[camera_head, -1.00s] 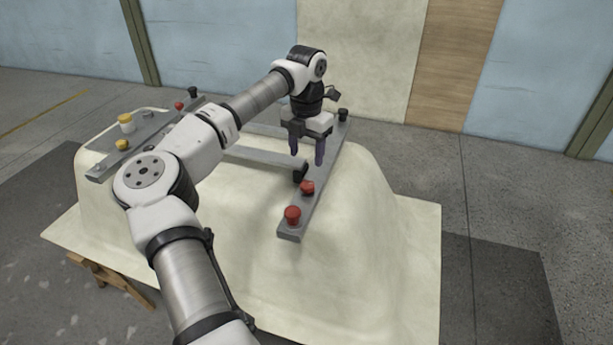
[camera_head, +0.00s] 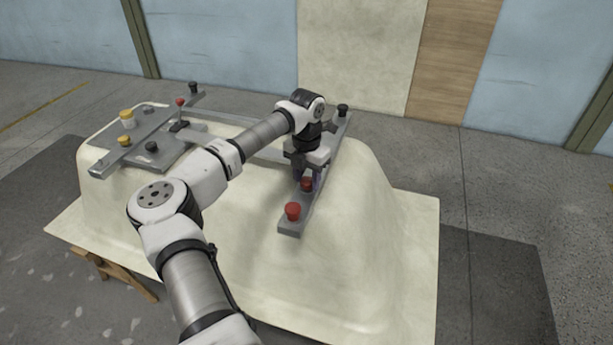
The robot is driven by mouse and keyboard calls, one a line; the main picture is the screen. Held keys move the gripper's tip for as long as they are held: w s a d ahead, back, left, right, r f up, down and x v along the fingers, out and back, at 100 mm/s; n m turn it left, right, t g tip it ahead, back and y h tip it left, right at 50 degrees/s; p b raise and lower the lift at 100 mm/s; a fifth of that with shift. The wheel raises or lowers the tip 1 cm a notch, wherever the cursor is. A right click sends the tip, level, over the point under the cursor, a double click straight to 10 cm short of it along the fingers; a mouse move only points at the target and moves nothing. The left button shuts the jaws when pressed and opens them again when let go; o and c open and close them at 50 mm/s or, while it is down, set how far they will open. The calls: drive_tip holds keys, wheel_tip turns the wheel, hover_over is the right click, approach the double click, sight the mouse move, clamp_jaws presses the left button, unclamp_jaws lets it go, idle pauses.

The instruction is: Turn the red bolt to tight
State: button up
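Two red bolts stand on the right-hand grey bar on top of the cream tub shell (camera_head: 350,235). The larger red bolt (camera_head: 292,211) is at the bar's near end, with nothing touching it. The smaller red bolt (camera_head: 307,184) is just behind it. A third red-topped piece (camera_head: 180,102) is on the left-hand bar, away from my gripper.
The left-hand bar (camera_head: 110,163) carries a yellow knob (camera_head: 125,140) and a black knob (camera_head: 193,88). A yellow-and-white knob (camera_head: 127,118) stands beside it. A black knob (camera_head: 342,109) is at the right-hand bar's far end. A crossbar joins the bars. The tub's right slope is clear.

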drive_tip(key=c, duration=0.6)
drive_tip(key=shift+m, duration=0.4)
drive_tip(key=m+b, duration=0.2)
drive_tip(key=m, duration=0.2)
drive_tip(key=shift+w+a+m+b, duration=0.1)
drive_tip(key=shift+m+b, duration=0.2)
drive_tip(key=m+b, duration=0.1)
drive_tip(key=m, duration=0.4)
drive_tip(key=shift+w, duration=0.15)
drive_tip(key=m, duration=0.6)
drive_tip(key=shift+w+m, duration=0.1)
drive_tip(key=shift+m, duration=0.2)
drive_tip(key=m, duration=0.6)
drive_tip(key=shift+m, duration=0.3)
drive_tip(key=o, duration=0.9)
